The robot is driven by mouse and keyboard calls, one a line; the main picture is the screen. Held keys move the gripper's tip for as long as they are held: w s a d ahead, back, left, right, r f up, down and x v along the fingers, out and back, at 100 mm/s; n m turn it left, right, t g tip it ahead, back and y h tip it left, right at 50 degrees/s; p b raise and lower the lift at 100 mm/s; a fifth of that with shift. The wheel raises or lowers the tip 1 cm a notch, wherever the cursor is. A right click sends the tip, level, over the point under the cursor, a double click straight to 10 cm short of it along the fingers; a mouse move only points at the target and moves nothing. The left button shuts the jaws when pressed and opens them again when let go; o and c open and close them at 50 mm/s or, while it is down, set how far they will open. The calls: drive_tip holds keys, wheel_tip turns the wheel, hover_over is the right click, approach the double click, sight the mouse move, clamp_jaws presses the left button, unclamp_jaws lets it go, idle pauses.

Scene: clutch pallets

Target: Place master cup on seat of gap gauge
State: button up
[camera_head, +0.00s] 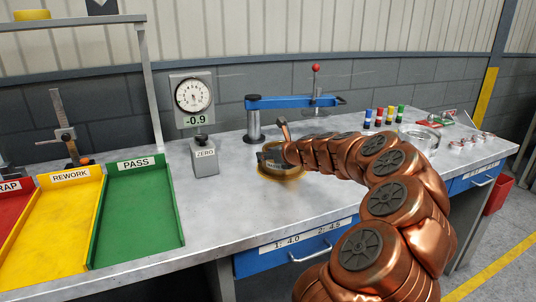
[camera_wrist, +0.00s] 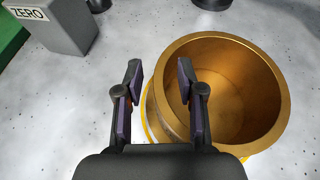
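The brass cup (camera_wrist: 268,75), likely the master cup, stands upright and empty, mouth up, in the wrist view. Its base shows a yellow ring on the bench. In the head view the cup (camera_head: 290,176) is mostly hidden by my gripper (camera_head: 272,158). In the wrist view my gripper (camera_wrist: 160,78) is open, one finger left of the cup's wall and the other over its rim and opening. Contact cannot be told. The gauge, with a blue arm (camera_head: 285,102) on a grey post, stands behind. A dial (camera_head: 193,96) reads -0.9. The gauge's seat is not clearly visible.
A grey ZERO box (camera_head: 205,160) stands left of the cup. Green PASS (camera_head: 140,215) and yellow REWORK (camera_head: 60,235) trays lie further left. Several coloured pegs (camera_head: 379,117) and a glass dish (camera_head: 418,138) stand at the right.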

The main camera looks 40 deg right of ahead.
drive_tip(key=v, duration=1.2)
